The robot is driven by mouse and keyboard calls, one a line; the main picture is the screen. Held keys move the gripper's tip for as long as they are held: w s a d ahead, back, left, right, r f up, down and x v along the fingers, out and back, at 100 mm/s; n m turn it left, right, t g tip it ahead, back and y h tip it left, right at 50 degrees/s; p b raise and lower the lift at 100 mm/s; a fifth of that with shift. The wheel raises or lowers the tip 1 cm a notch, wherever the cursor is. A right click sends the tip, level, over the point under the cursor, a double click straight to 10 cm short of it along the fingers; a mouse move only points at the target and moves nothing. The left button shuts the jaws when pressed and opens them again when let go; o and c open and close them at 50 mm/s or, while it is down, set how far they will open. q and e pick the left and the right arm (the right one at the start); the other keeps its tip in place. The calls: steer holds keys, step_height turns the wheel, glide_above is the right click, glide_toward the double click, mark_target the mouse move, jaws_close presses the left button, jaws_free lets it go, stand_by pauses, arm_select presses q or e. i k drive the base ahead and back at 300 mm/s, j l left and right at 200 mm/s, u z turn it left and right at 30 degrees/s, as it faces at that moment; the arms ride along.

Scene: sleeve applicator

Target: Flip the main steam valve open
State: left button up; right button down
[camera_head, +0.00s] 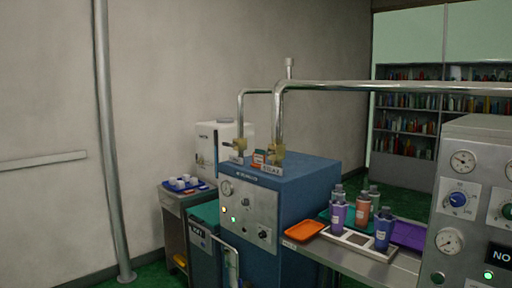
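A blue machine cabinet (310,182) with a silver front panel (249,213) stands in the middle of the head view. On its top, brass valve fittings (276,154) sit at the foot of a bent steel pipe. A second brass fitting (239,147) sits at the foot of a thinner pipe to the left. Small tags and a red-labelled piece are beside them. Which fitting is the main steam valve, and how its handle is set, is too small to tell. Neither of my grippers is in view.
Bottles (338,213) and an orange tray (304,230) stand on a metal table right of the cabinet. A grey gauge panel (470,200) is at the right edge. A small cart (173,199) with a blue tray stands left. A vertical pipe (108,140) runs along the wall.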

mark_target(257, 151)
steer(key=i+j+u, duration=0.1)
steer(key=i+j, duration=0.75)
steer(key=i, duration=0.15)
steer(key=i+j+u, duration=0.15)
steer(key=i+j, duration=0.25)
steer(key=i+j+u, duration=0.1)
steer(key=i+j, duration=0.25)
steer(key=i, duration=0.25)
